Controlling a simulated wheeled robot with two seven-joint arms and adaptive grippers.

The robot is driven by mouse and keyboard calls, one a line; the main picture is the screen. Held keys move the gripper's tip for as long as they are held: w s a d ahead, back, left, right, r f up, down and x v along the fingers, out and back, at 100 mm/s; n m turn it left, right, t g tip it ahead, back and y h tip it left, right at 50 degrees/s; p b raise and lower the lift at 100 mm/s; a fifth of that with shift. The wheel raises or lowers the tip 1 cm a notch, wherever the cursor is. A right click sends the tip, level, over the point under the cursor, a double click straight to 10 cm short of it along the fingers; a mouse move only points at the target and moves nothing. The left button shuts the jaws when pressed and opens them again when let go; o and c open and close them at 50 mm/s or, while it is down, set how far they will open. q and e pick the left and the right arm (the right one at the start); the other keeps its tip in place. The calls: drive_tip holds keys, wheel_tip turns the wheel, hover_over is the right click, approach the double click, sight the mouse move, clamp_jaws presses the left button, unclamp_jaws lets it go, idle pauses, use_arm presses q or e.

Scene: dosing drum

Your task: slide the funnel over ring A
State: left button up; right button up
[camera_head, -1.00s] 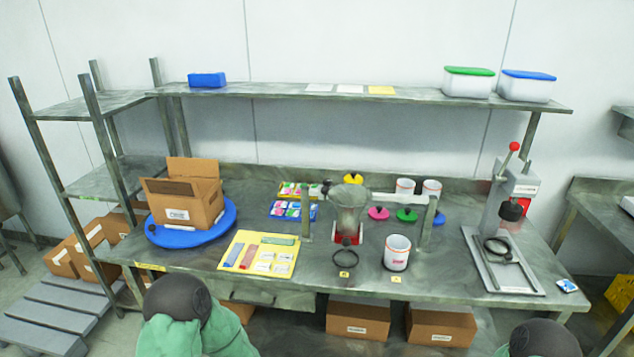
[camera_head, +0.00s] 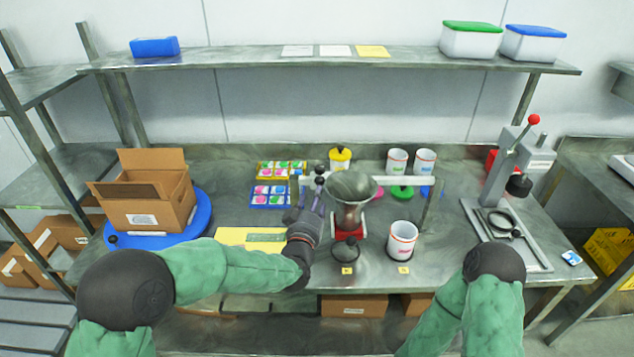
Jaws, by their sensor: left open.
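The grey metal funnel (camera_head: 351,188) hangs at the rail between two posts at the middle of the bench. A dark ring (camera_head: 346,252) lies below and in front of it, behind a small yellow label (camera_head: 347,270); the letter on the label is too small to read. The funnel's spout is above and behind this ring, not clearly over it. My left gripper (camera_head: 316,192) is open at the funnel's left side, by the left post, which it partly hides. Whether it touches the funnel cannot be told. My right gripper is out of view; only my right arm shows.
A white cup (camera_head: 402,241) stands right of the ring, behind a second yellow label (camera_head: 404,270). The rail and posts (camera_head: 433,207) frame the funnel. A lever press (camera_head: 510,190) stands at right, and a carton (camera_head: 146,197) sits on a blue turntable (camera_head: 203,214) at left.

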sight(319, 183)
use_arm(q)
drive_tip(key=w, duration=0.2)
drive_tip(key=w+d, duration=0.1)
drive_tip(key=w, duration=0.2)
drive_tip(key=w+b, duration=0.1)
drive_tip(key=w, duration=0.2)
drive_tip(key=shift+d+f, duration=0.1)
drive_tip(key=shift+d, duration=0.15)
drive_tip(key=shift+d, duration=0.1)
clamp_jaws()
